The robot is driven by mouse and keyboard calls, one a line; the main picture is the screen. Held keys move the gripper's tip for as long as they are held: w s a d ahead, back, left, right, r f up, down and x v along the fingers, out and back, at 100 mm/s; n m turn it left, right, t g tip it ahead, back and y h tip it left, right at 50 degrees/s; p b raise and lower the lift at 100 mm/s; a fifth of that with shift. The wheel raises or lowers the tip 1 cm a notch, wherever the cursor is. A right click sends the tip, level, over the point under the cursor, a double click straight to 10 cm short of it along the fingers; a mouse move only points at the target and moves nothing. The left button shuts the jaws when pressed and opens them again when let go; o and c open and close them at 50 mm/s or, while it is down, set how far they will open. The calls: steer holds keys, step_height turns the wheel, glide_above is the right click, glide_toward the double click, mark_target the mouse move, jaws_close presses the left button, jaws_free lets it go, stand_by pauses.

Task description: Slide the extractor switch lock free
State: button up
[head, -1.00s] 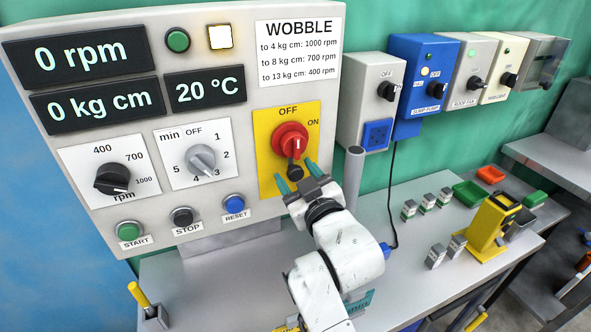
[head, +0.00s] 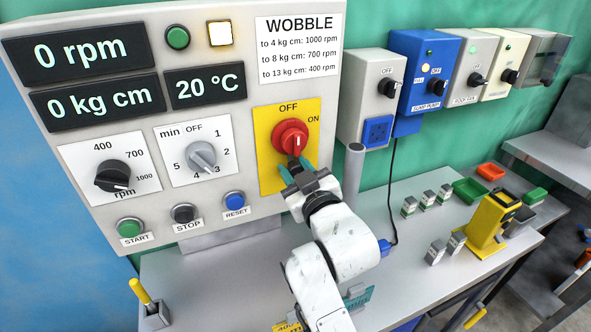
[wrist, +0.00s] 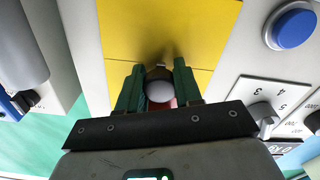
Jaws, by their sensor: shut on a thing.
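The red rotary switch (head: 291,138) sits on a yellow plate (head: 268,160) marked OFF at the top and ON at the upper right. Its white mark stands near vertical. My gripper (head: 297,174) is just below the red knob, at the lower part of the plate. In the wrist view, its green fingers are shut on the small lock (wrist: 160,91), a dark piece with a rounded pale end. The fingers hold it from both sides. In the head view the fingers mostly hide the lock, and the wrist view does not show the red knob clearly.
The panel's blue RESET button (head: 234,200) and grey timer dial (head: 202,157) are left of my gripper. A grey post (head: 353,175) stands close on the right. A yellow device (head: 490,225) and small blocks stand on the bench (head: 390,215).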

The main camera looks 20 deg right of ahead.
jaws_close()
steer(key=shift+f+b, duration=0.85)
steer(key=shift+f, duration=0.35)
steer(key=o, duration=1)
jaws_free()
steer(key=shift+o, duration=0.2)
steer(key=s+b, duration=0.2)
steer(key=s, duration=0.9)
